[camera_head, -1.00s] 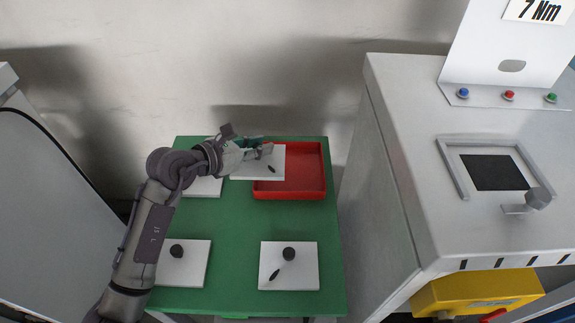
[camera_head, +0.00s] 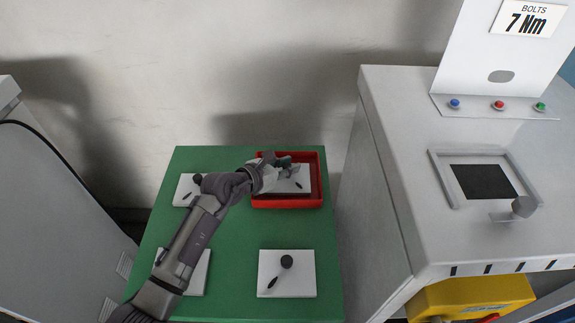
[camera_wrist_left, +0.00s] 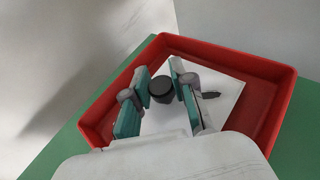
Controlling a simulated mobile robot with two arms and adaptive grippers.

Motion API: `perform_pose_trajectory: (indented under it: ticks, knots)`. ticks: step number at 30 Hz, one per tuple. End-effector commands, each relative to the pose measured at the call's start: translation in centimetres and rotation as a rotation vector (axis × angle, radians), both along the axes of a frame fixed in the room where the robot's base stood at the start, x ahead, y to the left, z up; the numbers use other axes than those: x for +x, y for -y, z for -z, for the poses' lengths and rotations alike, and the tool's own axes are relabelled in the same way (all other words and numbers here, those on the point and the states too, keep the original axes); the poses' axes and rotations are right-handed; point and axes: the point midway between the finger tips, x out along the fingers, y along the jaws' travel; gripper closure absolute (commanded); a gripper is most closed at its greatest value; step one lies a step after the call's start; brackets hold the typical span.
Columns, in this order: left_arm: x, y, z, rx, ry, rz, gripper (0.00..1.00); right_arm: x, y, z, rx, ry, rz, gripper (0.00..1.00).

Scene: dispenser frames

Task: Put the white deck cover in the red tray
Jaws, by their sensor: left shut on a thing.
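The white deck cover (camera_head: 293,186) is a flat white plate with a black round knob and a small dark mark. It is within the outline of the red tray (camera_head: 287,203), on the green table. My left gripper (camera_head: 281,166) is shut on the cover's knob. The left wrist view shows the knob (camera_wrist_left: 162,90) between the two fingers and the plate inside the tray walls (camera_wrist_left: 230,60). A dark shadow shows along the plate's front edge. I cannot tell whether the plate touches the tray floor. My right gripper is not in view.
Other white plates with dark knobs lie on the green table (camera_head: 228,245): back left (camera_head: 187,190), front left (camera_head: 198,275), partly behind my arm, and front right (camera_head: 287,273). A grey cabinet (camera_head: 395,180) stands right of the table. A wall rises behind it.

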Motion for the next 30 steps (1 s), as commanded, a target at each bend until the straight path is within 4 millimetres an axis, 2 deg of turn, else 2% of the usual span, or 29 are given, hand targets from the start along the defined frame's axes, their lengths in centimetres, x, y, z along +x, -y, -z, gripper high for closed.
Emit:
perform_pose_trajectory:
  ticks: [11, 12, 16, 26, 30]
  knots:
    - [0.02, 0.01, 0.52, -0.001, 0.001, 0.000, 1.00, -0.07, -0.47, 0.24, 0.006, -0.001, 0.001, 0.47]
    - [0.01, -0.01, 0.54, -0.001, 0.001, 0.000, 0.72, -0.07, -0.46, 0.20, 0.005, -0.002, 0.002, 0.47]
    - [0.01, -0.01, 0.50, -0.001, 0.001, 0.000, 0.51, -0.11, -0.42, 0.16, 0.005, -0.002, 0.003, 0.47]
    - [0.01, -0.02, 0.19, -0.001, 0.001, 0.000, 0.51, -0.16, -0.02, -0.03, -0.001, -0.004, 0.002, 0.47]
    - [-0.78, -0.97, -0.12, 0.002, 0.002, -0.001, 0.51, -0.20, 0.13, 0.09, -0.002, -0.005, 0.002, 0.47]
